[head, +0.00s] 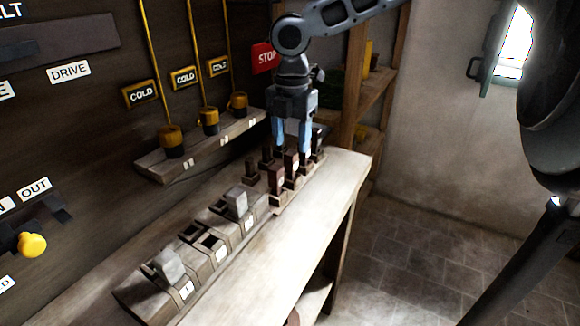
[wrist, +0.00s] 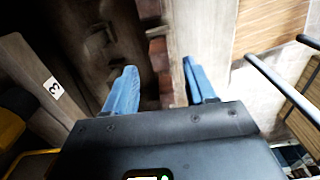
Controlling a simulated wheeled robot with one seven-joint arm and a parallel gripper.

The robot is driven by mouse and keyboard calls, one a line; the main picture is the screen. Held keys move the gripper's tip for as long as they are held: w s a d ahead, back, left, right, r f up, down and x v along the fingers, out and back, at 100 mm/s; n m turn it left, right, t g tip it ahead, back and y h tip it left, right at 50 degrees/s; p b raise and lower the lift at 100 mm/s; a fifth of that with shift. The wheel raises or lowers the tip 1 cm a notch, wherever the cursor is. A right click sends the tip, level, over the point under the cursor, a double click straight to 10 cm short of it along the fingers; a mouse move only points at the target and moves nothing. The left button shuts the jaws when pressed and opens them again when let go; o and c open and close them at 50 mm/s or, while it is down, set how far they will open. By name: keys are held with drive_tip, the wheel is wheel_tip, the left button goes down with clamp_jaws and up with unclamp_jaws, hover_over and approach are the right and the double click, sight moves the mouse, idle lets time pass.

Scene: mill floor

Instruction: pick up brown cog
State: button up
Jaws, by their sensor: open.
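Several brown pieces stand upright in a rack on the bench in the head view. Two are reddish brown, a nearer brown piece (head: 276,179) and one farther back (head: 290,163); darker ones stand beside them. I cannot tell which is the brown cog. My gripper (head: 292,151) points down over the far end of this group, its blue fingers apart. In the wrist view the open fingers of my gripper (wrist: 159,68) stand either side of a reddish-brown block (wrist: 158,52). Contact is not clear, and the fingers partly hide the pieces behind.
Grey blocks (head: 236,201) sit in a wooden holder with empty slots nearer on the bench (head: 270,245). Yellow-topped weights (head: 172,139) stand on a wall ledge at left. A shelf rack (head: 357,90) rises behind. The bench front is clear.

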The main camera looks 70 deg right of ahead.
sight(291, 153)
wheel_tip(291, 153, down, 4)
drive_tip(key=shift+d+f, duration=0.1)
drive_tip(key=shift+f, duration=0.1)
clamp_jaws()
idle(0.5)
